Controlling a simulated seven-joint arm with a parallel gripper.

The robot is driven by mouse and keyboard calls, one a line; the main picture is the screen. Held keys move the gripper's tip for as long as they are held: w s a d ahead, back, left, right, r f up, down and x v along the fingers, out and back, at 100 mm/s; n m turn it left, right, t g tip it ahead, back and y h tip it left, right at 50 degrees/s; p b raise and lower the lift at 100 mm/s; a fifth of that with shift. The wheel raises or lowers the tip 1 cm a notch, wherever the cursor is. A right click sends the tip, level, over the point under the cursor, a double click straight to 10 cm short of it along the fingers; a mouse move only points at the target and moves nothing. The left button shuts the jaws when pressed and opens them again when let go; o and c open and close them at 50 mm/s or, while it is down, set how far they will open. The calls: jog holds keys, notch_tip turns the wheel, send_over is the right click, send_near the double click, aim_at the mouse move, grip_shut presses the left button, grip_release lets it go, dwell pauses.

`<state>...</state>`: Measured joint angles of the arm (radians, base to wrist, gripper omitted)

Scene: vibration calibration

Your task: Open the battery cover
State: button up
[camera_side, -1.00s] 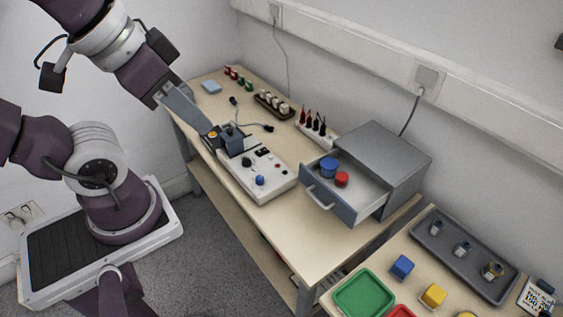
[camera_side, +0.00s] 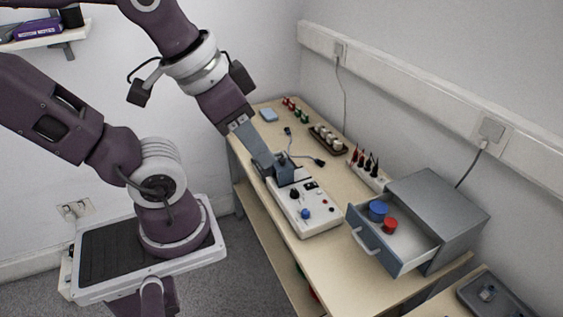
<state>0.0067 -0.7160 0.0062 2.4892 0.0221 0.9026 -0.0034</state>
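A white test device (camera_side: 318,218) with dark and blue knobs lies on the wooden bench. A dark grey-blue block (camera_side: 286,174) sits at its far left end. My gripper (camera_side: 270,166) reaches down from the upper left to this end, at or against the block. Its fingertips merge with the block, so I cannot tell whether they are open or shut, or touching it. I cannot make out a separate battery cover; that end is partly hidden by my gripper.
A grey cabinet (camera_side: 446,210) stands to the right, its drawer (camera_side: 408,250) pulled out with a blue pot (camera_side: 378,211) and a red pot (camera_side: 389,226) inside. Racks of small parts line the wall side.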

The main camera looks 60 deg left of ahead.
jog(key=w+a+f+m+g+y, duration=0.2)
jog(key=w+a+f+g+y, duration=0.1)
jog(key=w+a+f+g, duration=0.25)
jog(key=m+y, duration=1.2)
jog(key=y, duration=0.1)
send_over(283, 162)
jog(key=s+d, duration=0.4)
jog(key=d, duration=0.2)
notch_tip(283, 162, down, 19)
jog(key=w+a+f+m+t, duration=0.1)
jog(key=m, duration=0.1)
jog(key=w+a+f+m+t, duration=0.1)
jog(key=f+m+t, duration=0.1)
jog(key=w+a+f+m+t+y, duration=0.1)
jog(key=f+m, duration=0.1)
jog(key=shift+w+a+f+m+t, duration=0.2)
jog(key=shift+f+m+t, duration=0.05)
jog(key=shift+m+t, duration=0.15)
jog(key=x, duration=0.6)
jog(key=shift+a, duration=0.4)
grip_shut()
